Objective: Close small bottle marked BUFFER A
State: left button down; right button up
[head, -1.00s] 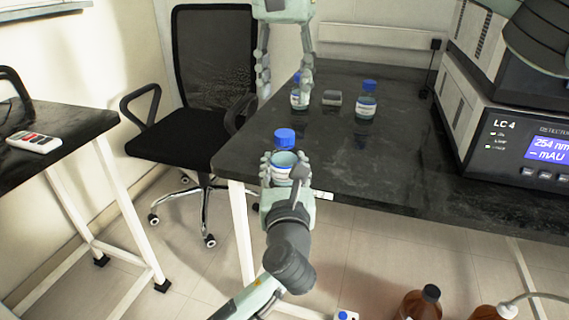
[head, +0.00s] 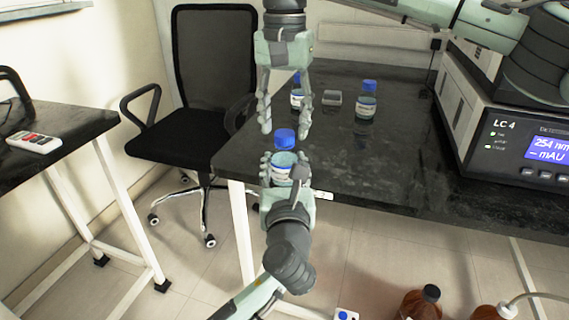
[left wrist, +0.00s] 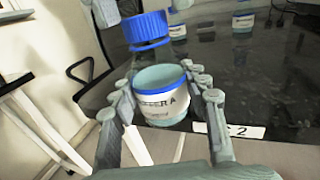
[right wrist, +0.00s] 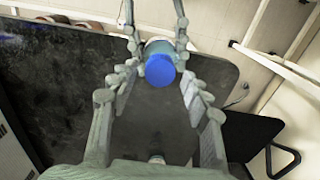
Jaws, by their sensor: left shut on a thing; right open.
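The small bottle (left wrist: 160,100) is in my left gripper; its label reads "...FFER A", partly hidden by a finger. It also shows in the head view (head: 283,172). My left gripper (head: 283,160) is shut on its body at the table's front corner. The cap also shows in the head view (head: 285,138). My right gripper (head: 285,128) is open, pointing down above the cap. In the right wrist view the cap (right wrist: 160,71) lies between its fingers.
Two blue-capped bottles stand on the dark table: one (head: 297,100) partly behind my right gripper, one (head: 366,101) further right. A small grey block (head: 332,98) lies between them. The LC 4 detector (head: 510,140) stands right. The table (head: 420,180) is clear at centre.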

jog(key=shift+f, duration=0.6)
